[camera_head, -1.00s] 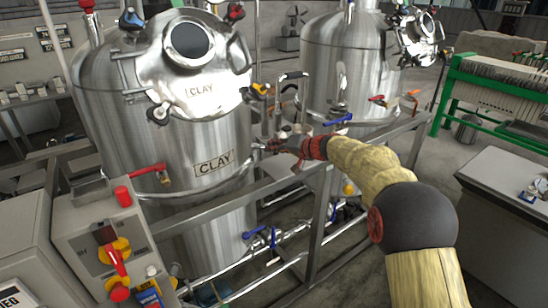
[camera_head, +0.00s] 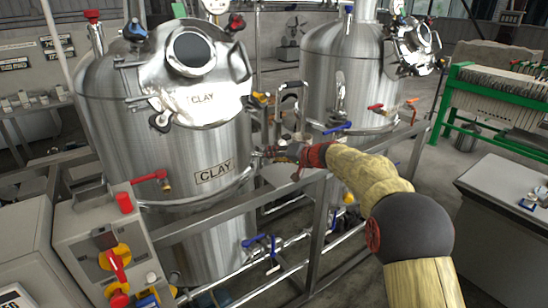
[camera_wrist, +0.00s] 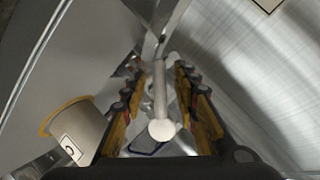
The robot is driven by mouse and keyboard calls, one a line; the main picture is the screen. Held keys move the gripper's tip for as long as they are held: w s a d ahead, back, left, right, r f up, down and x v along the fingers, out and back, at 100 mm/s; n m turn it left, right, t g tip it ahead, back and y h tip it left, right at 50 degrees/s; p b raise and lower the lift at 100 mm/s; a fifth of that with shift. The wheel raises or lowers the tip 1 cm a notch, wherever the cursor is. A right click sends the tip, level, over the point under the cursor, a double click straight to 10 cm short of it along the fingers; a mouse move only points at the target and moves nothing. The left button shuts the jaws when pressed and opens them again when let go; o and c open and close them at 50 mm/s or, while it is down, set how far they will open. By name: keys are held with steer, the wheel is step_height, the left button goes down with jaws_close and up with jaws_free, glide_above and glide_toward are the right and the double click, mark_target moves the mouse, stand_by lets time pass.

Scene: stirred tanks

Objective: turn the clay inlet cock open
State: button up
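The steel clay tank (camera_head: 170,110) stands at the left, with a CLAY plate (camera_head: 214,172) on its side. My gripper (camera_head: 258,153) is at the tank's right side, level with that plate. In the wrist view my gripper (camera_wrist: 160,95) is open, its fingers on either side of a pale rod (camera_wrist: 160,85) with a round white end. I cannot tell whether this rod is the clay inlet cock or whether a finger touches it. The tank's curved wall (camera_wrist: 255,75) is close on the right of the wrist view.
A red-handled valve (camera_head: 150,177) is on the tank's front; blue-handled valves (camera_head: 258,240) sit low on pipes. A steel frame rail (camera_head: 290,185) runs below my arm. A second tank (camera_head: 345,75) stands behind. A yellow-rimmed cylinder marked C (camera_wrist: 78,130) is beside my left finger.

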steer(key=shift+r, duration=0.1)
steer(key=v, duration=1.2)
steer(key=shift+c, duration=0.3)
